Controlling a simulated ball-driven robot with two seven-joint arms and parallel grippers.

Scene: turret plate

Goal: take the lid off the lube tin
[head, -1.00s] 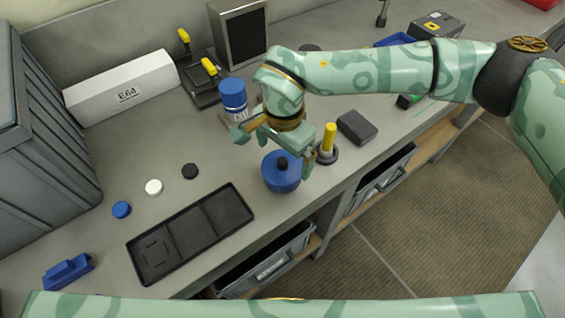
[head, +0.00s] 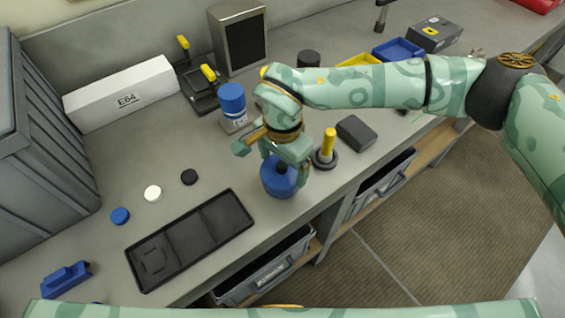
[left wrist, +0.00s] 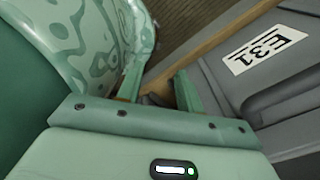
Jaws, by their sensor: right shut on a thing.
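The lube tin (head: 279,186) is a round blue tin near the front edge of the bench in the head view. It stands upright, and its lid sits at its top, largely hidden behind my right gripper. My right gripper (head: 285,166) points down over the tin and is shut on the lid's dark knob, which the fingers mostly cover. Any gap between lid and tin cannot be made out. My left gripper (left wrist: 160,92) shows in the left wrist view with its fingers apart and nothing between them.
A yellow-handled tool (head: 328,146) on a round dark base stands close right of the tin. A blue-capped bottle (head: 232,104) is behind left. A black tray (head: 190,240) lies left. A grey bin labelled E31 (left wrist: 240,85) is near my left gripper.

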